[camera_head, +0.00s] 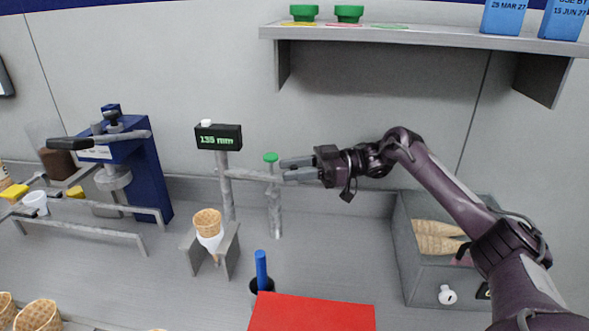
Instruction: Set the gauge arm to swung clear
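The gauge has a black display (219,137) reading 135 mm on top of a grey post. Its gauge arm (248,175) reaches out to the right from the post to an upright rod (275,208) with a green cap (270,157). A cone (208,222) stands in the grey holder (227,253) in front of the post, left of the rod. My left gripper is not in view.
A blue press-like machine (148,170) stands at left behind grey rails. A red block (311,313) and a dark cup with a blue stick (261,265) are in front. A grey bin with cones (430,275) stands at right. A shelf (420,37) hangs above.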

